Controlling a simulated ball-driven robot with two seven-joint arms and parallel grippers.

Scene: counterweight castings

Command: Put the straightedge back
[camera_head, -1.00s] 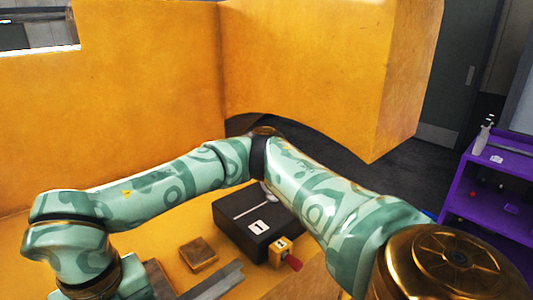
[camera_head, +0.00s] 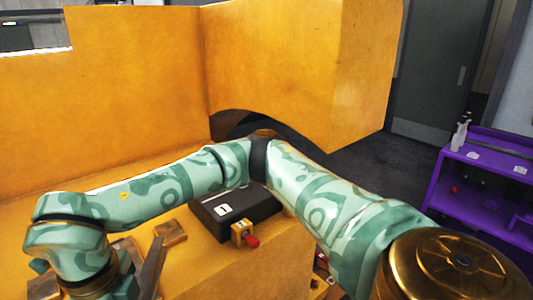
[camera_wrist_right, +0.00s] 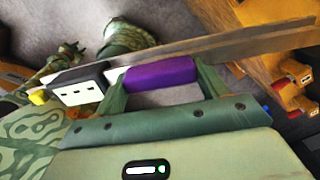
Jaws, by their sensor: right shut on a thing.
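The straightedge is a long grey bar (camera_wrist_right: 215,45) running across the right wrist view, with a purple grip (camera_wrist_right: 160,73) along its middle. My right gripper (camera_wrist_right: 160,88) is shut on it at this grip, with a green finger at each end of the purple part. In the head view a piece of the grey bar (camera_head: 151,265) shows at the lower left, tilted, beside my bent right arm. The right fingertips are hidden there. The straightedge's ends are not clear in the head view. My left gripper is not in view.
A black case (camera_head: 237,208) with a white label lies on the yellow surface, near a small brown block (camera_head: 170,233) and a yellow tag with a red knob (camera_head: 243,234). A tall yellow wall (camera_head: 130,100) stands behind. A purple shelf (camera_head: 480,192) with a white bottle (camera_head: 460,132) stands right.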

